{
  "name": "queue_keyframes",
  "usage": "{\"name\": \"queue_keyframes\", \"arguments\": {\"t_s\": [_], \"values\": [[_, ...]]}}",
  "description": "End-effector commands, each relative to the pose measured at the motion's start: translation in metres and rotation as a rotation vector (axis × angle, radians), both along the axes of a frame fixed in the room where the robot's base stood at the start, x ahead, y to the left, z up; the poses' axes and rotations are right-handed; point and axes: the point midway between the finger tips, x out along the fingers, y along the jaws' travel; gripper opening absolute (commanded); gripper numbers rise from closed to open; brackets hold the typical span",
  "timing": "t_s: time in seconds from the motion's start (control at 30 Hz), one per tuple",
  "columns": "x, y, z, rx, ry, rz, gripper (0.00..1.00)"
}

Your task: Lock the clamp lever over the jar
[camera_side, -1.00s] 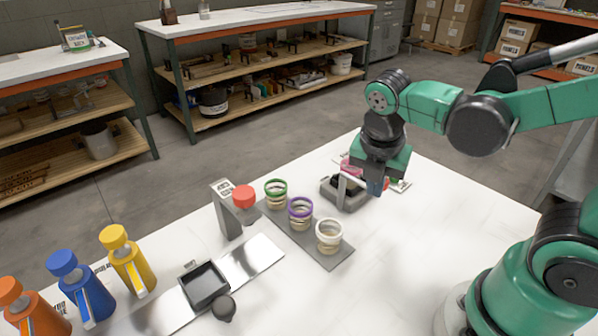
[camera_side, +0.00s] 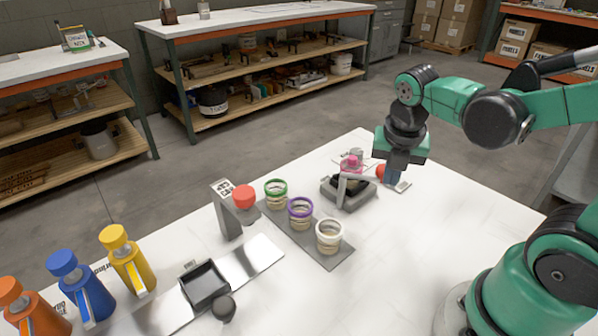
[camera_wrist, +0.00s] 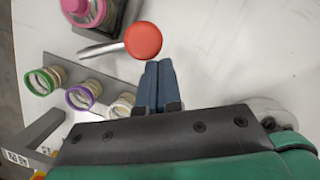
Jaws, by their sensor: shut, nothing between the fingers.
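The clamp has a dark grey base (camera_side: 349,194) at the back of the white table. A jar with a pink lid (camera_side: 351,162) stands in it; the lid also shows in the wrist view (camera_wrist: 86,10). The clamp lever (camera_side: 360,177) is a pale bar extending right from the clamp, with a red knob (camera_side: 380,172) on its end. In the wrist view the knob (camera_wrist: 143,41) is just ahead of my fingertips. My gripper (camera_side: 391,181) is shut and empty beside the knob; contact is unclear. In the wrist view my fingers (camera_wrist: 160,68) are together.
A grey rack (camera_side: 335,257) with green, purple and white rings stands left of the clamp. A post with a red button (camera_side: 243,196), a black tray (camera_side: 205,285) and orange, blue and yellow bottles (camera_side: 127,262) are farther left. The table's right side is clear.

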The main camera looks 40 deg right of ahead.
Motion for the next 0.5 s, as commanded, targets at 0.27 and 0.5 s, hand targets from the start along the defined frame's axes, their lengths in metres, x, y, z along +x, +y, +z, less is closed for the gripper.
{"name": "queue_keyframes", "arguments": {"t_s": [0.27, 0.5], "values": [[0.008, -0.021, 0.0, 0.001, 0.001, -0.003, 0.0], [0.019, -0.037, 0.0, 0.0, 0.0, -0.003, 0.0]]}}
